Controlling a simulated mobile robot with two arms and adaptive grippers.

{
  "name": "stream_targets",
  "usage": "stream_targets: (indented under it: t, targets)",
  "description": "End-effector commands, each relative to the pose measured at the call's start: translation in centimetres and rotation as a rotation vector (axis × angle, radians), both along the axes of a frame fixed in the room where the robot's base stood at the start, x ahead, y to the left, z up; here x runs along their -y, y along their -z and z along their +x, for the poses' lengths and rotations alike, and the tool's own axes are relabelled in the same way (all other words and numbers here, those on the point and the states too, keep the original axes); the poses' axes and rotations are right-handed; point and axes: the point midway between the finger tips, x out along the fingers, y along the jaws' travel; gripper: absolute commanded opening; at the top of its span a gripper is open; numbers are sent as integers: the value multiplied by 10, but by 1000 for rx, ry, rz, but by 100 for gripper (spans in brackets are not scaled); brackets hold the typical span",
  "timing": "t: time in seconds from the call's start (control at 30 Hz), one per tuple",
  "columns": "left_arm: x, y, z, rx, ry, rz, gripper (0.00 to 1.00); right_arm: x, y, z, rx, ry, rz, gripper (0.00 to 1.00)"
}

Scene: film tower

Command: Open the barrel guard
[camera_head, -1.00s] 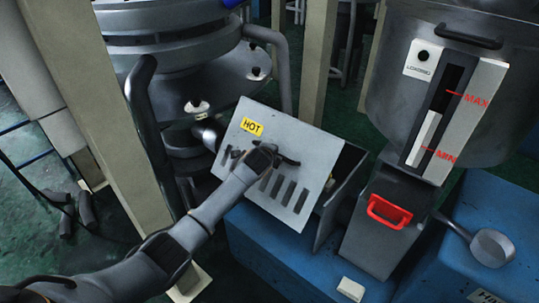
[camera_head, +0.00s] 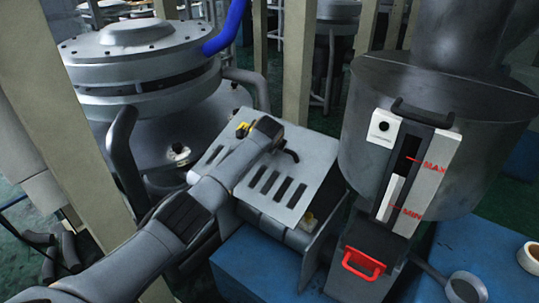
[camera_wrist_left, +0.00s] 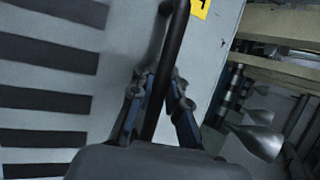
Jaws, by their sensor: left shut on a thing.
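The barrel guard (camera_head: 313,165) is a pale grey slotted panel, right of the big round machine in the head view. It is raised and lies tilted back, with its front edge above a grey cylindrical part (camera_head: 262,222). My left gripper (camera_wrist_left: 160,105) is shut on the guard's dark bar handle (camera_wrist_left: 175,45), with a finger on each side. In the head view my left arm covers part of the guard and most of its yellow label (camera_head: 242,130). My right gripper is not in view.
A grey hopper (camera_head: 357,130) with a red-handled chute (camera_head: 364,262) stands close to the guard's right side. A beige post (camera_head: 296,60) rises behind the guard. A scoop (camera_head: 465,288) and a tape roll (camera_head: 530,256) are at the lower right.

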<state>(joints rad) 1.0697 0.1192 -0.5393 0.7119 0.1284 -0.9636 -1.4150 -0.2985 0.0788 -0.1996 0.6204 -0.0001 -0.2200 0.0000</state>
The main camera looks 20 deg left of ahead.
Motion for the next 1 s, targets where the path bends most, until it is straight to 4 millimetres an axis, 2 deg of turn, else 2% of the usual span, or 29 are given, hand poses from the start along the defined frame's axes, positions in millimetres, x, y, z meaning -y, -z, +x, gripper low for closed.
stream_targets:
  t: [0.53,0.57,0.67,1.0]
  targets:
    - [1,-8,3,1,1,1,0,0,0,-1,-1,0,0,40]
    - [1,-8,3,1,1,1,17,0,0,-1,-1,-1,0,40]
    - [1,-8,3,1,1,1,37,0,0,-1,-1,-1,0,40]
    - [1,-6,2,-2,-1,0,37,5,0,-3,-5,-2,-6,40]
